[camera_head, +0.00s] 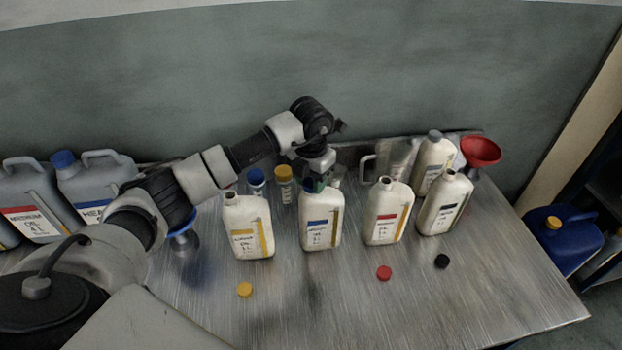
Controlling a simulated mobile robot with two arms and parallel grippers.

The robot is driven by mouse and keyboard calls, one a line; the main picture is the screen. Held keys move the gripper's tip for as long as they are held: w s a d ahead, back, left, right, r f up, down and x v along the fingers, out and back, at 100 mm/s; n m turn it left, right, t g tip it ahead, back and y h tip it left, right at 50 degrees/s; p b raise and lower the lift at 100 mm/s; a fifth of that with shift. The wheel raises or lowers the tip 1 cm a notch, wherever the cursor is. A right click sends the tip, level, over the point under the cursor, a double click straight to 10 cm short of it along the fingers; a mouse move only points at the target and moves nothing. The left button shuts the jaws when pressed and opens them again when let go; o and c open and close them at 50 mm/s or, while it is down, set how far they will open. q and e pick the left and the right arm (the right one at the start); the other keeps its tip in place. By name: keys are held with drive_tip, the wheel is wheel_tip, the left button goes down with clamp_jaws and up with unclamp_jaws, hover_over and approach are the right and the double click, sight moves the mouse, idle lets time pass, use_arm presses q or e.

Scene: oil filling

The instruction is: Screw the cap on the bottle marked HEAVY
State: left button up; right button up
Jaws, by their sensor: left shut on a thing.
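A white bottle with a blue label (321,228) stands upright on the metal table, near the middle of the row. Its label print is too small to read surely, but its blue matches the large jug labelled HEA... at the left. My left gripper (314,184) points down right over this bottle's mouth. It is shut on a small dark blue cap, mostly hidden by the fingers. I cannot tell whether the cap touches the neck. My right gripper is not in view.
Uncapped bottles with yellow (249,231), red (387,215) and black (443,206) labels stand alongside. A yellow cap (244,289), red cap (384,272) and black cap (442,261) lie in front. Behind stand small jars, a clear jug and a red funnel (480,150).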

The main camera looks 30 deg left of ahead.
use_arm(q)
drive_tip(key=shift+f+b, duration=0.3)
drive_tip(key=o, duration=1)
drive_tip(key=shift+c, duration=0.2)
drive_tip(key=shift+r, duration=0.15)
